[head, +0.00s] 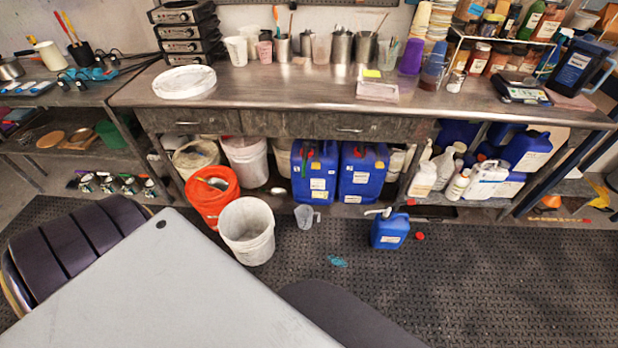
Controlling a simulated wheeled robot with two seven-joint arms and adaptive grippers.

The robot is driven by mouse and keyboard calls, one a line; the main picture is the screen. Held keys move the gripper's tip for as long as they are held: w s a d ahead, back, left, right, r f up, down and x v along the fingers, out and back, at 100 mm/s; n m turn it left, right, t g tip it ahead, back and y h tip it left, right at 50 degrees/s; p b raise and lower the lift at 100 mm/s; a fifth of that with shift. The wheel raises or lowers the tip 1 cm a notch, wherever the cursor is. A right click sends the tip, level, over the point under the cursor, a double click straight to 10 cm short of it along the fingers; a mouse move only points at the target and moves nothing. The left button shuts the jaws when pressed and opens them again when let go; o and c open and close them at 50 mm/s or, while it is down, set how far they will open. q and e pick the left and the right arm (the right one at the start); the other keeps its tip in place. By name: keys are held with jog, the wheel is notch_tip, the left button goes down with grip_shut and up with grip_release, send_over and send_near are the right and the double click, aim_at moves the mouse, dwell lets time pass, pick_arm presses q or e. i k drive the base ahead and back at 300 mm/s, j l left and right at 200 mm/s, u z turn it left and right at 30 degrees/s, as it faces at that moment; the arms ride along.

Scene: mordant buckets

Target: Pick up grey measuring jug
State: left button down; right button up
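A small translucent grey measuring jug (305,216) is on the dark mat floor, in front of the steel bench. It stands between a white bucket (247,231) on its left and a blue canister (390,231) on its right, apart from both. It looks upright, with its handle towards the right. Neither of my grippers shows in the head view.
An orange bucket (212,195) stands behind the white bucket. Large blue containers (362,172) fill the shelf behind the jug. A teal scrap (337,261) and a red cap (419,236) lie on the floor. The mat (500,280) is clear at right.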

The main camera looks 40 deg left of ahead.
aim_at(304, 214)
jog(key=u, duration=1.2)
jog(key=i+l, duration=0.05)
